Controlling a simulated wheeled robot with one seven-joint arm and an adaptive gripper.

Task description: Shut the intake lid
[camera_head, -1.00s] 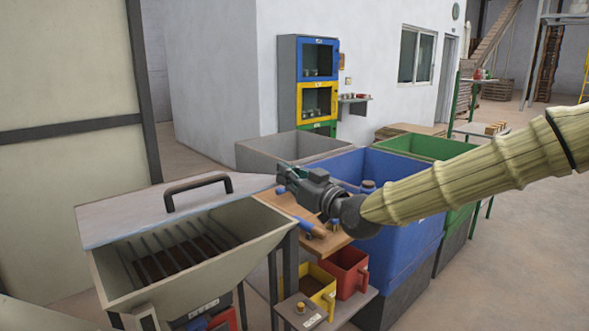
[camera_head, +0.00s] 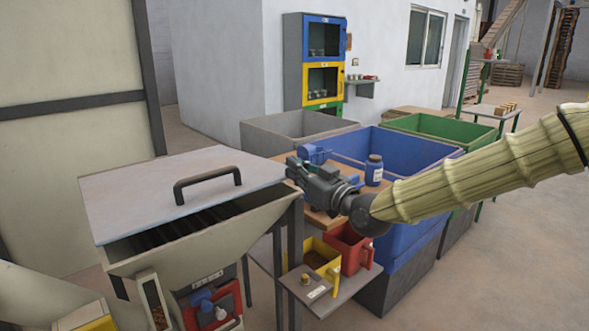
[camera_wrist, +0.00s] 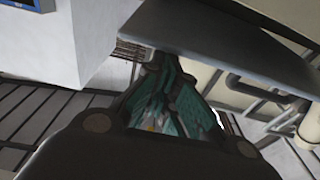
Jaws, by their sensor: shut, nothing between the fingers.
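The intake lid (camera_head: 150,185) is a flat light-grey panel with a black bar handle (camera_head: 207,184). It lies over most of the beige hopper (camera_head: 215,245) at the left of the head view. A dark gap with bars shows between its front edge and the hopper's front rim. My gripper (camera_head: 292,165) is at the lid's right corner, shut and empty. I cannot tell whether it touches the lid. In the wrist view my teal-sided fingers (camera_wrist: 162,75) are beside a dark grey panel (camera_wrist: 215,45), which looks like the lid.
A wooden board (camera_head: 325,218) holding a blue jar (camera_head: 374,170) is right of the hopper. Blue (camera_head: 405,155), green (camera_head: 430,126) and grey (camera_head: 275,140) bins stand behind. Yellow (camera_head: 322,262) and red (camera_head: 352,250) tubs sit on a low shelf. Floor at the right is clear.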

